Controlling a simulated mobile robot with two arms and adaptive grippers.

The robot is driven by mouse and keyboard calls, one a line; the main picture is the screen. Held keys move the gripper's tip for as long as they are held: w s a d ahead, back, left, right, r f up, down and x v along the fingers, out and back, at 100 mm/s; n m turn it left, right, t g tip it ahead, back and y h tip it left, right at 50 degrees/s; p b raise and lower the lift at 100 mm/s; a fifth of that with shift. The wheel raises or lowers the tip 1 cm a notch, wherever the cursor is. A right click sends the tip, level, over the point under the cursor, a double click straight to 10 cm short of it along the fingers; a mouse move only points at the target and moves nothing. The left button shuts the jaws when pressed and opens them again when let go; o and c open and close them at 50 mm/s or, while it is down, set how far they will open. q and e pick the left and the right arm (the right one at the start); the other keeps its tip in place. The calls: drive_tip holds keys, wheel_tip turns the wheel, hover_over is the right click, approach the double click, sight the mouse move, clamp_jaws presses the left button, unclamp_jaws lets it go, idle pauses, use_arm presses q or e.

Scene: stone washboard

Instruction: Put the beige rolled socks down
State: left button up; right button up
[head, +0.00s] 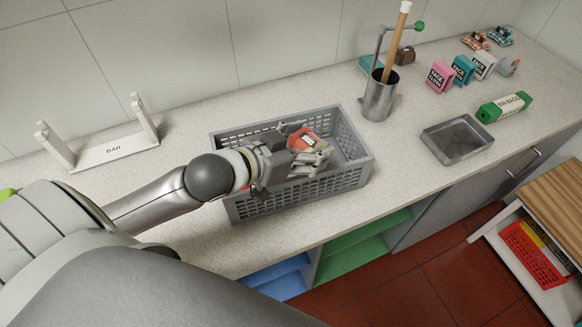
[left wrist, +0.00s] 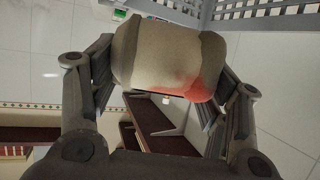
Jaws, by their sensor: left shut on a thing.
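The beige rolled socks (left wrist: 165,58), with a red patch on one side, are between the two fingers of my left gripper (left wrist: 165,85) in the left wrist view. In the head view the left gripper (head: 301,146) is over the grey plastic basket (head: 290,196), inside the outline of its rim. The socks (head: 305,139) show there between the fingers, partly covered by them. I cannot tell how far the socks are above the basket floor. My right gripper is in neither view.
The basket stands on the speckled counter (head: 400,180). A metal cylinder (head: 379,100) with a wooden stick and a shallow metal tray (head: 457,139) stand to its right. A white rack marked BAR (head: 110,150) is at left.

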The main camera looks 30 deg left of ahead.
use_arm(q)
drive_tip(key=shift+w+a+f+p, duration=0.1)
drive_tip(key=shift+w+f+p, duration=0.2)
drive_tip(key=shift+w, duration=0.25)
drive_tip(key=w+f+p, duration=0.1)
drive_tip(key=w+f, duration=0.3)
drive_tip(key=w+a+f+p, duration=0.1)
drive_tip(key=w+f+p, duration=0.1)
drive_tip(key=w+f, duration=0.2)
drive_tip(key=w+a+f+p, duration=0.1)
drive_tip(key=w+f+p, duration=0.1)
drive_tip(key=w+f, duration=0.2)
drive_tip(key=shift+w+f, duration=0.15)
drive_tip(key=shift+w, duration=0.05)
drive_tip(key=shift+f, duration=0.1)
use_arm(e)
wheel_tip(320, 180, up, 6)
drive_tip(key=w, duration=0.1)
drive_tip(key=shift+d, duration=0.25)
use_arm(q)
drive_tip(key=shift+f+b, duration=0.35)
drive_tip(key=shift+f, duration=0.3)
drive_tip(key=o, duration=0.7)
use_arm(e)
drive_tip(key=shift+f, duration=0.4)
